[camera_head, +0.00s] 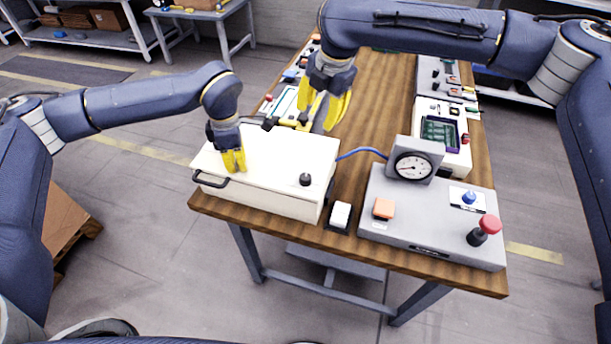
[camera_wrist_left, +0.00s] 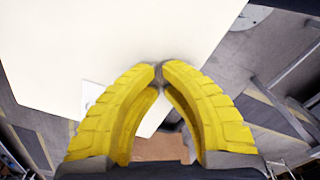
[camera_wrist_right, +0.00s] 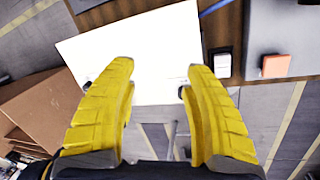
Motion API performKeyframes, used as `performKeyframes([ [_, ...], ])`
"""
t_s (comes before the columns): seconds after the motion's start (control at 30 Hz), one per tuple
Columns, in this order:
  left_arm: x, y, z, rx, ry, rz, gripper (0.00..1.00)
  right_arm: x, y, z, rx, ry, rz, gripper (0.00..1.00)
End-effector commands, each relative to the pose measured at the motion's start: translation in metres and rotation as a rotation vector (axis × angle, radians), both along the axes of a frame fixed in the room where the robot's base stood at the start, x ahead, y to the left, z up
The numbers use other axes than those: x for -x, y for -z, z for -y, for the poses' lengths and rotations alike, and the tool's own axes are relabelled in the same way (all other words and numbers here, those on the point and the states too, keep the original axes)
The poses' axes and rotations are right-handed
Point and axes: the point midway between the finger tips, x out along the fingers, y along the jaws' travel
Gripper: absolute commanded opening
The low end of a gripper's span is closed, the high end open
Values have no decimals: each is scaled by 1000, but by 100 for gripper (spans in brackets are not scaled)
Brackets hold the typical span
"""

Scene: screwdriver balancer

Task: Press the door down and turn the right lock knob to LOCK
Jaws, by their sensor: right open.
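A cream-white box with a flat door (camera_head: 272,157) on top stands at the table's front left, and the door looks down. A black knob (camera_head: 305,179) is near its front right corner; its lock marking is too small to read. A black handle (camera_head: 211,181) is at the front left. My left gripper (camera_head: 234,170) is shut and empty, tips down at the door's left front part; I cannot tell if it touches. My right gripper (camera_head: 328,125) is open and empty, in the air above and behind the box. The right wrist view shows the door (camera_wrist_right: 150,50) and knob (camera_wrist_right: 183,92) beyond its fingers.
Right of the box are a white switch (camera_head: 340,215) and a grey panel (camera_head: 425,222) with an orange button (camera_head: 384,207), a gauge (camera_head: 413,167) and a red knob (camera_head: 487,227). A blue cable (camera_head: 362,151) runs behind. The wooden table's middle (camera_head: 385,90) is clear.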

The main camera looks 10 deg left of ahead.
Motion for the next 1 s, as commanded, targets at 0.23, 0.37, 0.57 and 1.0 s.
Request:
performKeyframes([
  [0.23,1,2,0,-1,0,-3,0,79,0,-16,155,-277,-82,50],
  [0.37,1,2,0,-1,0,-3,0,97,1,-16,196,-346,-106,50],
  [0.57,1,2,0,-1,0,-3,0,105,14,-15,214,-375,-119,50],
  [1.0,1,2,0,-1,0,-4,0,105,84,-16,211,-373,-120,50],
])
